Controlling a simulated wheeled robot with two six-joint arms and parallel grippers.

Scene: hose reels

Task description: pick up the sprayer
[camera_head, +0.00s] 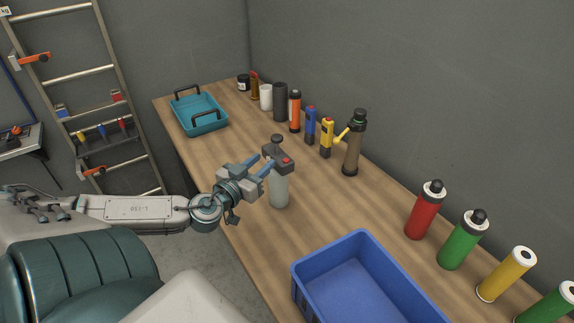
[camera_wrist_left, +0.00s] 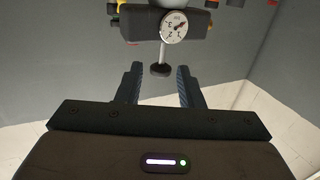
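The sprayer (camera_head: 279,190) stands upright on the wooden table. It has a pale grey body, a dark head with a red part on it, and a black knob on top. My left gripper (camera_head: 264,168) is beside the sprayer's head, on its left side. In the left wrist view the sprayer's dark head (camera_wrist_left: 140,24) appears at the top, upside down, with a round gauge. Its black knob shows between the tips of my open left fingers (camera_wrist_left: 159,75). I cannot tell whether a finger touches it. My right gripper is not in view.
A blue crate (camera_head: 310,262) stands at the front of the table. A teal tray (camera_head: 203,127) is at the far left end. Several bottles and canisters line the wall, including a dark tall one (camera_head: 353,150) and a red one (camera_head: 424,215). Bare wood surrounds the sprayer.

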